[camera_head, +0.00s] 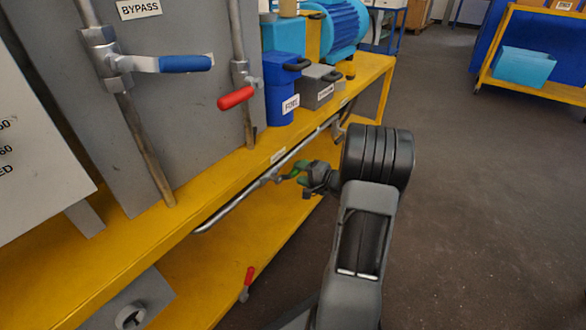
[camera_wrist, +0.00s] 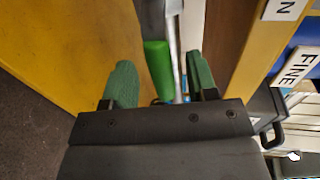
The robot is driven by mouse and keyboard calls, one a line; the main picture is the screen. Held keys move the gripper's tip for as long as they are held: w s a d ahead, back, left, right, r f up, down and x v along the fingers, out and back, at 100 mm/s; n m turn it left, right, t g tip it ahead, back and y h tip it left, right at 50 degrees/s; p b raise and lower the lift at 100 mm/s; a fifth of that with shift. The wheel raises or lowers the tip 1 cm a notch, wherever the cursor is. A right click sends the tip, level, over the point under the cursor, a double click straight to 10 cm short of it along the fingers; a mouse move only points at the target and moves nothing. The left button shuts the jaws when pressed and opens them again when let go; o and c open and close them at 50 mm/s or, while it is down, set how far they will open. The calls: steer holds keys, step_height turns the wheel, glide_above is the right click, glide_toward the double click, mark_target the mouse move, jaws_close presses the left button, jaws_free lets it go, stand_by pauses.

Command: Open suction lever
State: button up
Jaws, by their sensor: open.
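A lever with a green handle (camera_wrist: 158,66) sits beside a silver pipe in the wrist view. In the head view the pipe (camera_head: 228,208) runs along the front of the yellow bench, and green shows at my gripper (camera_head: 303,174). In the wrist view my gripper (camera_wrist: 161,82) is open, with one green-padded finger on each side of the handle and pipe. I cannot tell whether a finger touches the handle.
A blue-handled lever (camera_head: 185,64) under a BYPASS label (camera_head: 139,8) and a red-handled lever (camera_head: 236,97) sit on upright pipes at left.

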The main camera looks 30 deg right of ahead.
steer(key=p+v, duration=0.2)
steer(key=v, duration=0.7)
steer(key=shift+s, duration=0.15)
steer(key=shift+r, duration=0.1)
steer(key=s+a+r+n+g+y+p, duration=0.2)
steer(key=a+r+n+g+p, duration=0.65)
steer(key=a+r+p, duration=1.15)
steer(key=s+a+r+n+h+p, duration=0.1)
steer(key=s+a+r+h+p, duration=0.1)
steer(key=r+p, duration=0.4)
steer(key=s+a+r+n+g+h+p, duration=0.1)
steer(key=s+a+r+n+h+p, duration=0.1)
steer(key=r+p, duration=0.4)
steer(key=s+a+r+n+g+h+p, duration=0.1)
steer(key=s+r+h+p, duration=0.3)
steer(key=r, duration=1)
steer(key=shift+a+n+p, duration=0.45)
steer(key=shift+n+p, duration=0.1)
steer(key=shift+p, duration=0.7)
steer(key=shift+g, duration=0.25)
steer(key=shift+c, duration=0.4)
